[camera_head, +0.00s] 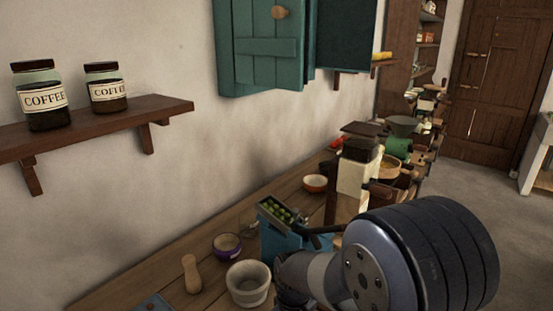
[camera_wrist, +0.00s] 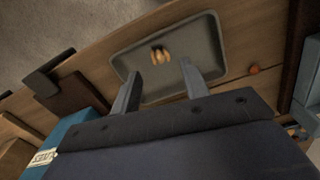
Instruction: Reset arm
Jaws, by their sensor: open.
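My gripper (camera_wrist: 160,82) shows in the wrist view with its two grey fingers spread apart and nothing between them. Beyond the fingers, a grey tray (camera_wrist: 204,36) lies on the wooden counter (camera_wrist: 100,62). Several small tan pieces lie in the tray. In the head view, my arm fills the lower right and covers part of the counter; my fingers cannot be made out there.
In the head view, a mortar (camera_head: 248,284), a pestle (camera_head: 191,274), a purple bowl (camera_head: 227,246) and a blue box with green contents (camera_head: 275,240) stand beside my arm. A shelf (camera_head: 95,128) holds two coffee jars. A teal cabinet (camera_head: 262,48) hangs above.

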